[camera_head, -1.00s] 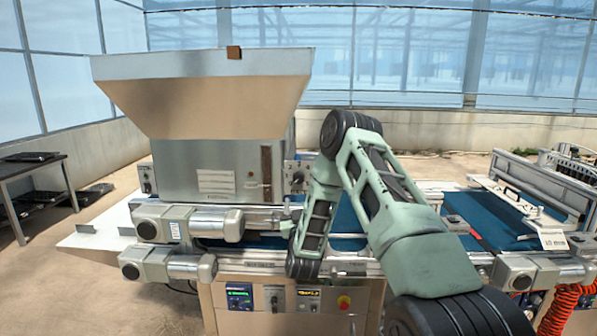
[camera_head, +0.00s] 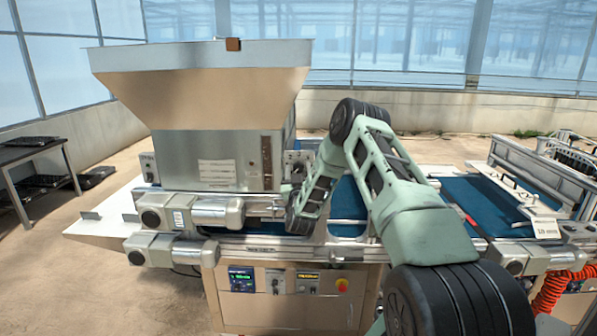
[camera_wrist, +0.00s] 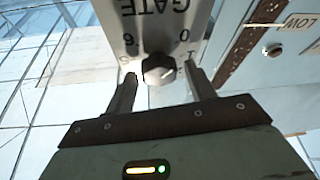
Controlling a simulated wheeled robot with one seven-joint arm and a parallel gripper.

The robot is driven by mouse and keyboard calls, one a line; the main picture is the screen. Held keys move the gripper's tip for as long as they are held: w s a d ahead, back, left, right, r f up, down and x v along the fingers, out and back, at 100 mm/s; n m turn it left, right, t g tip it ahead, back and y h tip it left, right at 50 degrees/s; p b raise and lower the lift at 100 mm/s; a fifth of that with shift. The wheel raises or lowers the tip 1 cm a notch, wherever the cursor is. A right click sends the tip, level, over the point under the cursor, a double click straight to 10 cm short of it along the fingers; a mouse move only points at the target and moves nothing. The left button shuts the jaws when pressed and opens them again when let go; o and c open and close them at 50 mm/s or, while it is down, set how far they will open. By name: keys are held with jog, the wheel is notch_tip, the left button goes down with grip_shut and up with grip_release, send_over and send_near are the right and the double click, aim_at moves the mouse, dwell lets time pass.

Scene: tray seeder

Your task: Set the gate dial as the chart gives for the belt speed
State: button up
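The gate dial (camera_wrist: 158,68) is a dark round knob on a pale plate marked GATE (camera_wrist: 160,10), seen upside down in the wrist view. Numbers surround it, among them 0 and 6; its setting is too unclear to read. My gripper (camera_wrist: 160,76) is open, its two fingers on either side of the knob with gaps visible. In the head view the dial plate (camera_head: 298,160) is on the hopper's right side, with my arm's end in front. A white label (camera_head: 217,173) on the hopper body may be the chart; its print is unreadable. An amber display (camera_head: 307,284) sits on the lower panel, also unreadable.
The seeder's hopper (camera_head: 200,85) rises left of my arm. Blue belts (camera_head: 480,205) run along the machine. A card (camera_head: 546,228) stands at the right. A blue display (camera_head: 240,279) and a red button (camera_head: 342,285) are on the cabinet below. A table (camera_head: 30,155) stands far left.

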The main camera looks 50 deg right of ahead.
jog(key=c, duration=0.8)
jog(key=shift+o, duration=0.3)
jog(key=shift+f+m+b, duration=0.1)
jog(key=shift+m+b, duration=0.2)
jog(key=shift+b, duration=0.3)
